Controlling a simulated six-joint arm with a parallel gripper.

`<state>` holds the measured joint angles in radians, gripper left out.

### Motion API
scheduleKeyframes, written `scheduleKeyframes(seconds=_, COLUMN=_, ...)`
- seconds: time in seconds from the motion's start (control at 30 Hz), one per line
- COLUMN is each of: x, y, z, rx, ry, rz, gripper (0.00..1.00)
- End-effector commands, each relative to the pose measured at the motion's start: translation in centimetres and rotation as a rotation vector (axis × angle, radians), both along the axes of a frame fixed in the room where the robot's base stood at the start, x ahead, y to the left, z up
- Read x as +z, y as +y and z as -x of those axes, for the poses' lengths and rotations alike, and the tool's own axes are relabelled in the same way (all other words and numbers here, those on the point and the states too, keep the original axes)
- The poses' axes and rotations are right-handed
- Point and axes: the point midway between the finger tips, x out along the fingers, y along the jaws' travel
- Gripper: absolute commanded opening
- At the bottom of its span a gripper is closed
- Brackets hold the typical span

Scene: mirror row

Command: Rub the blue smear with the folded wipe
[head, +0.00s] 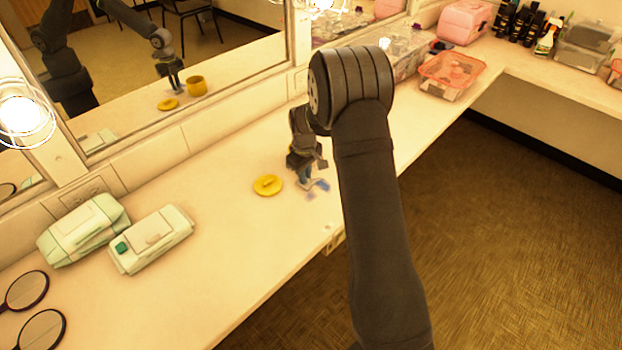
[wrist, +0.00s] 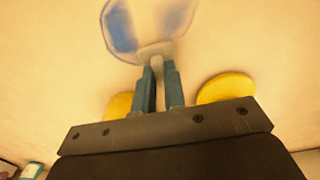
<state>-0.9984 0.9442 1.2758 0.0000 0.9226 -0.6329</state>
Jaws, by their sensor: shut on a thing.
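My gripper (head: 304,178) points down at the counter, left of my forearm in the head view. In the wrist view its two blue-grey fingers (wrist: 158,70) are shut on the folded wipe (wrist: 155,50), a small pale pad at the fingertips. The blue smear (wrist: 122,27) lies just beyond the wipe, with a stronger patch at left, a fainter one at right and a curved blue outline. The wipe is at the outline's near edge; I cannot tell whether it presses on the counter. The smear (head: 321,186) also shows beside the fingers in the head view.
A yellow lid-like disc (head: 268,185) lies left of my gripper. An orange tray (head: 450,74) is farther back.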

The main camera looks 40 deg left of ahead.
Motion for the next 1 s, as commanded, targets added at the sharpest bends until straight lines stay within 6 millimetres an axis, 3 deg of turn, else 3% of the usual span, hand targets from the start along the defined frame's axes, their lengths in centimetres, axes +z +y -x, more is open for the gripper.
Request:
scheduleKeyframes(seconds=0.07, x=-0.1, y=0.8, z=0.0, rx=0.001, ry=-0.001, rz=-0.001, gripper=0.0)
scheduleKeyframes(seconds=0.23, x=-0.1, y=0.7, z=-1.6, rx=-0.002, ry=0.0, rz=0.0, gripper=0.0)
scheduleKeyframes(seconds=1.0, x=0.0, y=-6.4, z=-1.6, rx=-0.001, ry=0.0, rz=0.001, gripper=0.0)
